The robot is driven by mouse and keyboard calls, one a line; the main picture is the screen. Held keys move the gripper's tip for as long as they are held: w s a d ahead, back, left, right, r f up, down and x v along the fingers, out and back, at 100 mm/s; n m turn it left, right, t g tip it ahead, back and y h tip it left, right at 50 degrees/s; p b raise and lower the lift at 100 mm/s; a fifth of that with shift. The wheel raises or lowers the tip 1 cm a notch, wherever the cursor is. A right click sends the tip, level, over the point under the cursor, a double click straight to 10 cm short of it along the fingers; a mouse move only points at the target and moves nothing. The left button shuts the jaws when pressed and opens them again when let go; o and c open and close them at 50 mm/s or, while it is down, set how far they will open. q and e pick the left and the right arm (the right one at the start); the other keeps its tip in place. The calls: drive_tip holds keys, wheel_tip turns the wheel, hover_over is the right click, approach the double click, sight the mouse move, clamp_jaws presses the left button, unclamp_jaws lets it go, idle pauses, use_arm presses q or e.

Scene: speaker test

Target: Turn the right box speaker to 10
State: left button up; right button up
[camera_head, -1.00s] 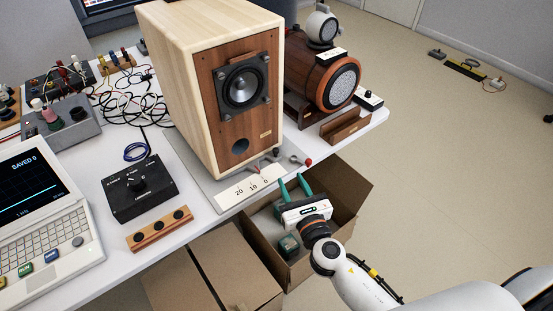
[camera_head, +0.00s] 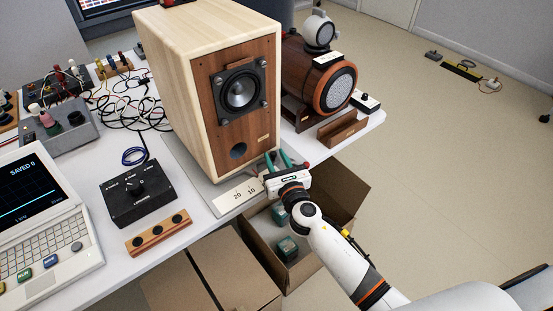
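The box speaker (camera_head: 220,140), pale wood with a brown front panel, stands upright on a grey base plate (camera_head: 190,172) at the table's front edge. A white scale plate (camera_head: 232,197) in front of it shows 20 and 10; my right gripper hides its right end, where the 0 was seen earlier. My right gripper (camera_head: 278,158), with teal fingers, is at the speaker's lower front right corner. Its fingers are apart. The small red-tipped lever there is mostly hidden behind the gripper, and I cannot tell whether the fingers touch it. My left gripper is not in view.
A brown barrel-shaped speaker (camera_head: 325,85) stands to the right with a wooden block (camera_head: 342,130) before it. A black control box (camera_head: 138,192) and a laptop (camera_head: 40,215) reading "SAVED 0" are left. Open cardboard boxes (camera_head: 345,190) stand below the table edge.

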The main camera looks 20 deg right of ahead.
clamp_jaws()
drive_tip(key=shift+a, duration=0.1)
drive_tip(key=shift+s+a+m+h, duration=0.5)
drive_tip(key=shift+a+h, duration=0.25)
drive_tip(key=shift+h, duration=0.05)
drive_tip(key=shift+s+a+m+h, duration=0.45)
drive_tip(key=shift+a+m+h, duration=0.05)
drive_tip(key=shift+a+h, duration=0.3)
drive_tip(key=shift+d, duration=0.1)
drive_tip(key=shift+o, duration=1.1)
unclamp_jaws()
